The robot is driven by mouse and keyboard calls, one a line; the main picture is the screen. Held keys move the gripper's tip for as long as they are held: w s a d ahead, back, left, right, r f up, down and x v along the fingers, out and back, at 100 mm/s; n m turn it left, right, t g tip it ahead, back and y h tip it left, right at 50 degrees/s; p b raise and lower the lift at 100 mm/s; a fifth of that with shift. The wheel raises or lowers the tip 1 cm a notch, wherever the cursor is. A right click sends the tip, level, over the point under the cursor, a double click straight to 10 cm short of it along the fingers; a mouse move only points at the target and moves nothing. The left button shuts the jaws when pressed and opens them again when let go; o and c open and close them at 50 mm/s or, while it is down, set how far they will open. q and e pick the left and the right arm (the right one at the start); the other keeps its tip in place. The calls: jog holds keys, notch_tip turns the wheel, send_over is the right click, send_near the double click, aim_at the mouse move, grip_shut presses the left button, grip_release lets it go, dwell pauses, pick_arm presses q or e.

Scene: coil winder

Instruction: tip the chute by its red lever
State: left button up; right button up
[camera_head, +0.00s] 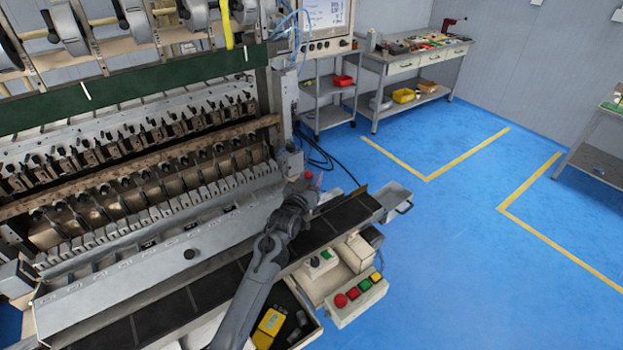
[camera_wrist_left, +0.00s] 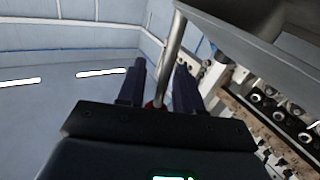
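The red lever's knob (camera_head: 308,176) shows at the right end of the coil winder, just beyond my left gripper (camera_head: 300,192). In the left wrist view a metal rod (camera_wrist_left: 173,55) runs down between the fingers of my left gripper (camera_wrist_left: 160,82), with a bit of red (camera_wrist_left: 150,104) near the palm. The fingers stand apart, with a gap visible beside the rod. Whether either finger touches it I cannot tell. A long sloped metal panel (camera_head: 120,285), perhaps the chute, runs along the machine's front, partly behind my left arm. My right gripper is not in view.
A dark segmented strip (camera_head: 345,212) runs along the machine's front below my gripper, ending near a small metal tray (camera_head: 392,197). A button box (camera_head: 358,300) juts out below. A workbench (camera_head: 415,55) stands at the back.

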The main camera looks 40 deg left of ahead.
pick_arm(q)
jog(key=c, duration=0.6)
grip_shut()
